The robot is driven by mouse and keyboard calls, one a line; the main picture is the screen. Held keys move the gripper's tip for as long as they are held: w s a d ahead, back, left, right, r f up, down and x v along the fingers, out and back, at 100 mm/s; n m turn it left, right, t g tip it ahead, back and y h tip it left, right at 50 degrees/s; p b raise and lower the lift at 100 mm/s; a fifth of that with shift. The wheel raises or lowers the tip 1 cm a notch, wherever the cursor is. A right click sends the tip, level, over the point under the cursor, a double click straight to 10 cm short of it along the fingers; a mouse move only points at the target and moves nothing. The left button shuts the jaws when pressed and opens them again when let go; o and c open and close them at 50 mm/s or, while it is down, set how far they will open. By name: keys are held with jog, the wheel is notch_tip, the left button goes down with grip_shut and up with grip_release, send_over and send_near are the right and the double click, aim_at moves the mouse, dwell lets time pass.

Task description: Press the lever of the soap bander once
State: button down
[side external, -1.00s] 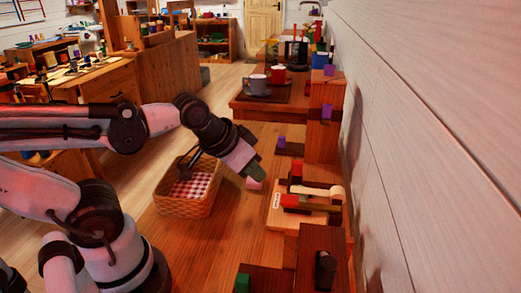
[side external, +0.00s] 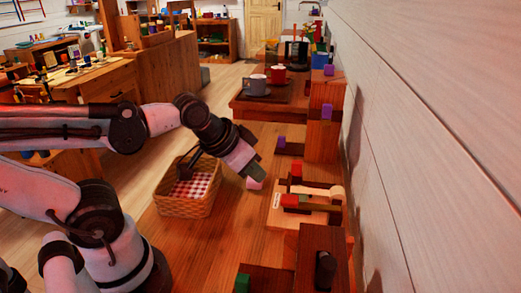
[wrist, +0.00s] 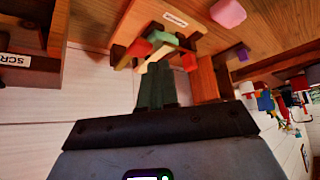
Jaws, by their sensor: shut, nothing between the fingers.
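The soap bander (side external: 283,214) appears to be the labelled wooden device on the bench by the wall. It has a pale base, red blocks (side external: 289,200), a dark green bar (side external: 319,206) and a pale wooden bar. I cannot tell for sure which bar is the lever. In the wrist view the device (wrist: 186,27) lies just beyond the fingertips, with its green bar (wrist: 165,40) and red ends showing. My gripper (side external: 257,171) is shut and empty, above the bench, left of the device. In the wrist view its fingertips (wrist: 157,66) overlap the device; contact cannot be told.
A pink block (side external: 254,184) is close below my gripper. A wicker basket (side external: 185,207) with checked cloth stands to the left. Wooden blocks and a dark knob (side external: 325,268) are at the near end. A raised shelf with mugs (side external: 257,85) is behind; the wall closes the right.

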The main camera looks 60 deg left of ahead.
dwell(0.4)
notch_tip(320, 180, up, 4)
jog(key=r+m, duration=0.1)
jog(key=m, duration=0.9)
send_over(297, 202)
jog(key=shift+w+d+m+t+h, duration=0.4)
jog(key=shift+w+m+t, duration=0.1)
jog(key=shift+m, duration=0.1)
jog(key=shift+f, duration=0.15)
jog(key=shift+s+a+f, duration=0.15)
jog(key=shift+f, duration=1.3)
jog(key=shift+s+a+f, duration=0.1)
jog(key=shift+f, duration=1.3)
jog(key=shift+s+a+f, duration=0.15)
jog(key=shift+f, duration=1.3)
jog(key=shift+f, duration=0.1)
jog(key=shift+f, duration=0.3)
